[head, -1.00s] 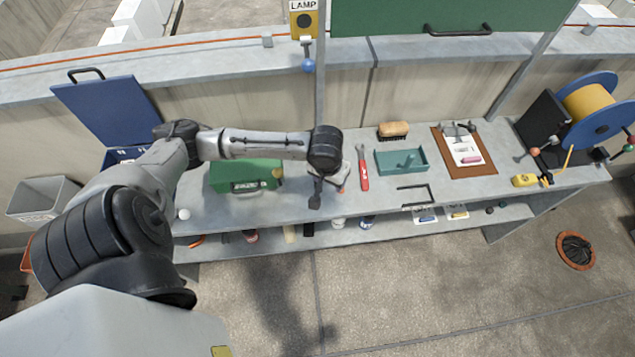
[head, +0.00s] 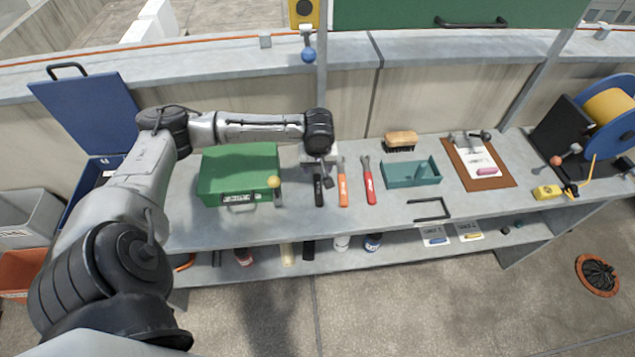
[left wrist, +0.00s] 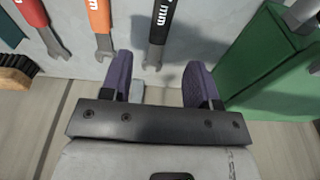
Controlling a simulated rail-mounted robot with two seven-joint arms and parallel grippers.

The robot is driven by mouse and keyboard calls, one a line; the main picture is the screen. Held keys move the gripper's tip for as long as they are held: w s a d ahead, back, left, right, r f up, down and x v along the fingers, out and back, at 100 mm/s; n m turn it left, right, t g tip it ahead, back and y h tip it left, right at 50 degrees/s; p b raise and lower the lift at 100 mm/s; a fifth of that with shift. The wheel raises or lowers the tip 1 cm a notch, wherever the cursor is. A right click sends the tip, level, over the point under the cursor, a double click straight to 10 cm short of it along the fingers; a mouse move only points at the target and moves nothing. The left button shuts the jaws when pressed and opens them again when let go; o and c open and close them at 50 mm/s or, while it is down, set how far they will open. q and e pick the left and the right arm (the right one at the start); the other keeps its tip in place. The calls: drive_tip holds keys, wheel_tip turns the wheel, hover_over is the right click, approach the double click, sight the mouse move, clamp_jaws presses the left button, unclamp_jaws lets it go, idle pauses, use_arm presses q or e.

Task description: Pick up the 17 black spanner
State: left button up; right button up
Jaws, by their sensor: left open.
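The black spanner (head: 318,188) lies on the bench between the green toolbox and an orange spanner (head: 342,188); a red spanner (head: 369,184) lies further right. My left gripper (head: 323,172) is over the far end of the black spanner and partly hides it. In the left wrist view the black spanner (left wrist: 160,28) shows white "mm" lettering, with its number out of frame. Its open jaw end points at the gap between my left gripper's spread, empty fingers (left wrist: 161,82). The orange spanner (left wrist: 99,18) and red spanner (left wrist: 33,14) lie beside it. My right gripper is not seen.
The green toolbox (head: 238,165) stands close left of the black spanner. A teal tray (head: 400,178), a brush (head: 400,139) and a clipboard (head: 492,176) lie to the right. The bench top (head: 290,222) is clear in front of the spanners.

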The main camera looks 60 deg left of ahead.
sight(317, 179)
use_arm(q)
drive_tip(key=shift+a+f, duration=0.1)
drive_tip(key=shift+f, duration=0.6)
drive_tip(key=shift+w+a+f+b, duration=0.15)
drive_tip(key=shift+f+b, duration=0.4)
drive_tip(key=shift+f, duration=0.75)
drive_tip(key=shift+w+a+f+b, duration=0.1)
drive_tip(key=shift+f+b, duration=0.45)
drive_tip(key=shift+f, duration=0.75)
clamp_jaws()
